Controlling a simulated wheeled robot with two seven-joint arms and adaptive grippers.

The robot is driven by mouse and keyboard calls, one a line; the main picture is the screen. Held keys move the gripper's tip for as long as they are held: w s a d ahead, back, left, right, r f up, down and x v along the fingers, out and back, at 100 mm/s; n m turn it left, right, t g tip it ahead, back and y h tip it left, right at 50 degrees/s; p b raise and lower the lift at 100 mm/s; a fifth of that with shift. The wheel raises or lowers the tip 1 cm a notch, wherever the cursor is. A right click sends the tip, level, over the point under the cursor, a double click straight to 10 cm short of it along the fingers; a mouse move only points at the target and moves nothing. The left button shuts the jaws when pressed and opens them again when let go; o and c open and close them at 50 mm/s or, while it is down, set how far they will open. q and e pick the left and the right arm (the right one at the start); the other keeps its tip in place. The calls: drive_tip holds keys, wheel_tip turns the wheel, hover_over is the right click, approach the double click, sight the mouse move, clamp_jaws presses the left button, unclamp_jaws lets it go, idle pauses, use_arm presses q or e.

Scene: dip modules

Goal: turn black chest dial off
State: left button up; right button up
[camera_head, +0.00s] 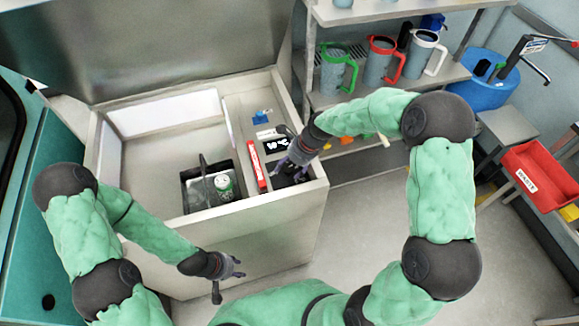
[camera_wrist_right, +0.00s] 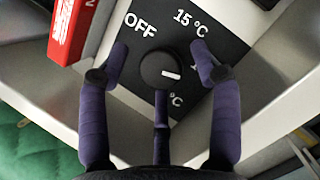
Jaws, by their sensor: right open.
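The black dial (camera_wrist_right: 161,69) sits on a black plate (camera_wrist_right: 215,40) marked "OFF" and "15 °C", with other labels partly hidden. Its white mark points to the right, away from "OFF". My right gripper (camera_wrist_right: 160,72) is open, with purple fingers on the left and right of the dial and a third finger below it. I cannot tell whether any finger touches it. In the head view my right gripper (camera_head: 292,163) is over the front right of the chest (camera_head: 265,225) and hides most of the dial plate. My left gripper (camera_head: 228,279) is open and empty in front of the chest.
A red block with white lettering (camera_head: 252,165) is close left of the right gripper. The chest's lid (camera_head: 150,45) is raised; a basket well (camera_head: 208,180) holds a green-and-white can (camera_head: 222,183). A shelf with jugs (camera_head: 380,60) stands behind, and a red bin (camera_head: 540,178) is at right.

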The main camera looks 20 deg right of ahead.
drive_tip(key=c, duration=1.1)
